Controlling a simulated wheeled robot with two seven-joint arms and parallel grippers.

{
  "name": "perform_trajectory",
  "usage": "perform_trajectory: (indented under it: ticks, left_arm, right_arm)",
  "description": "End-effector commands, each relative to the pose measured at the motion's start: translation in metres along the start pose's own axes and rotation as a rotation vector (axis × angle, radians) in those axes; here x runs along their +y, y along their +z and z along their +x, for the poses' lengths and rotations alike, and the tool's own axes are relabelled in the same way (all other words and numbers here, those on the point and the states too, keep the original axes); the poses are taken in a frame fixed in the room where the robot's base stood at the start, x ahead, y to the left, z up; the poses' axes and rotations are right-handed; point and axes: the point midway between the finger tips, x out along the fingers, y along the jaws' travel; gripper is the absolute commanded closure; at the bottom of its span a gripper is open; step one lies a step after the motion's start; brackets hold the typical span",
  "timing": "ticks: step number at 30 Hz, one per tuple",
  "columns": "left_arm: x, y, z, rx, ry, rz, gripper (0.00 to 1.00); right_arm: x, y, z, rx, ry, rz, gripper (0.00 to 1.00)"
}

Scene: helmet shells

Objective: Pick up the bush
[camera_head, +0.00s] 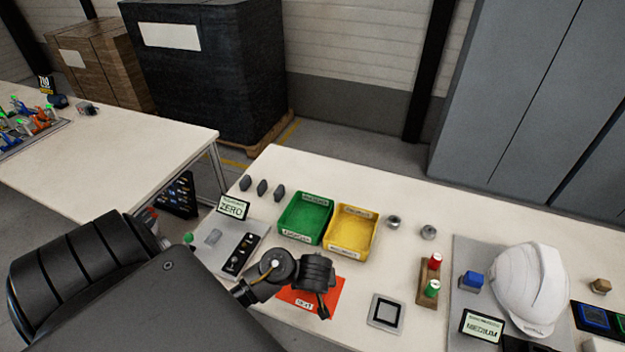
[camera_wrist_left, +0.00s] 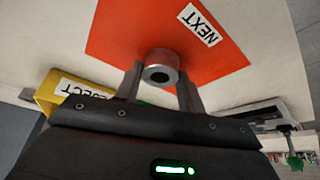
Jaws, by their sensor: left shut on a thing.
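A short grey metal bush with a dark round hole (camera_wrist_left: 160,57) sits between the fingertips of my left gripper (camera_wrist_left: 160,82) in the left wrist view. The gripper is shut on it, over the red-orange mat (camera_wrist_left: 115,35) labelled NEXT. I cannot tell whether the bush still touches the mat. In the head view my left gripper (camera_head: 322,305) is over the same mat (camera_head: 337,292), and its own body hides the bush. Two more metal bushes, one (camera_head: 393,222) and another (camera_head: 428,232), stand right of the yellow bin. My right gripper is not in view.
A green bin (camera_head: 283,222) and a yellow bin (camera_head: 333,242) stand behind the mat. A panel with a ZERO display (camera_head: 233,207) is on the left. A square grey pad (camera_head: 386,312), a wooden block with red and green parts (camera_head: 427,283) and a white helmet (camera_head: 530,288) are on the right.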

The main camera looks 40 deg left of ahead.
Motion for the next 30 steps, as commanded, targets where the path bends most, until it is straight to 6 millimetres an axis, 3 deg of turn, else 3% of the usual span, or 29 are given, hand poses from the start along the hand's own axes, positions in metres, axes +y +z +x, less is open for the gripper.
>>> perform_trajectory:
  ticks: [5,9,16,19,21,30]
  left_arm:
    - [0.001,-0.004,-0.012,0.0,0.002,-0.004,0.78]
    - [0.001,-0.01,-0.035,-0.002,0.005,-0.005,0.78]
    - [-0.007,0.013,-0.101,0.0,0.007,-0.002,0.78]
    - [-0.012,0.032,-0.12,-0.001,0.005,0.0,0.78]
    - [-0.016,0.04,-0.144,-0.003,-0.002,0.005,0.78]
    - [-0.022,0.072,-0.171,-0.001,0.0,0.002,0.78]
  right_arm:
    - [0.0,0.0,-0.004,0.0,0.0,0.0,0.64]
    - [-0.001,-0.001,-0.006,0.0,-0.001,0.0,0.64]
    - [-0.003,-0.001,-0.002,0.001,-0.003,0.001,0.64]
    - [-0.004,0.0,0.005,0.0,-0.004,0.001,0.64]
    - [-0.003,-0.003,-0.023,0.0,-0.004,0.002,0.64]
    - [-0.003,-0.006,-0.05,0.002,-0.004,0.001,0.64]
